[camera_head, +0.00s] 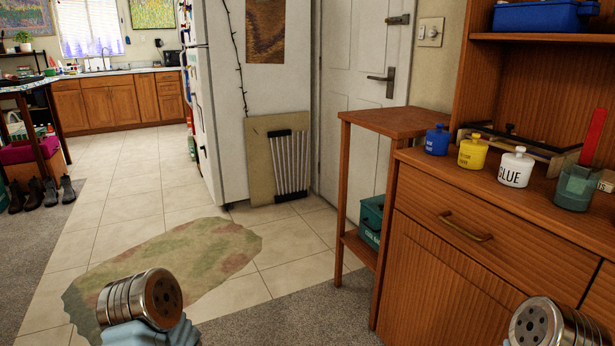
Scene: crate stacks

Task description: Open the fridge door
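The white fridge (230,150) stands ahead, left of the middle, with its broad side wall towards me. Its door front (203,110) faces left towards the kitchen and shows only as a narrow, steeply angled strip with coloured items on it. The door looks shut, but the angle makes this hard to judge. Rounded metal parts of my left arm (140,300) and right arm (550,325) show at the bottom edge, far from the fridge. No fingers of either gripper are in view.
A patterned rug (170,270) lies on the tiled floor. A board and rack (278,160) lean on the fridge side. A wooden side table (385,122) and cabinet (470,260) block the right. Boots (40,193) stand left. Tiles (130,185) left of the fridge are clear.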

